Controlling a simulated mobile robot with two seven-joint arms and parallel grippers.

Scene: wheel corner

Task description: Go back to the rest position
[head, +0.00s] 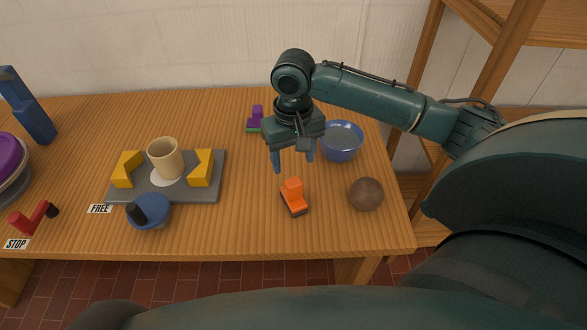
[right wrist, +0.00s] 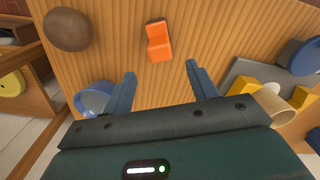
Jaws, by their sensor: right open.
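My right gripper (head: 293,160) is open and empty above the right part of the wooden table (head: 340,235). Its two blue fingers also show spread apart in the right wrist view (right wrist: 160,85). Below it and apart from it, an orange block-shaped thing (head: 293,196) with a dark base lies on the table; it also shows in the right wrist view (right wrist: 159,42). A blue bowl (head: 341,142) stands just right of the gripper and a brown ball (head: 366,194) lies nearer the front. My left gripper is not in view.
A grey plate (head: 210,190) bears two yellow blocks (head: 201,167) and a beige cup (head: 165,158). A blue round thing with a black knob (head: 150,212) stands before it. A purple and green piece (head: 256,120) is at the back. Wooden shelves (head: 535,25) stand right.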

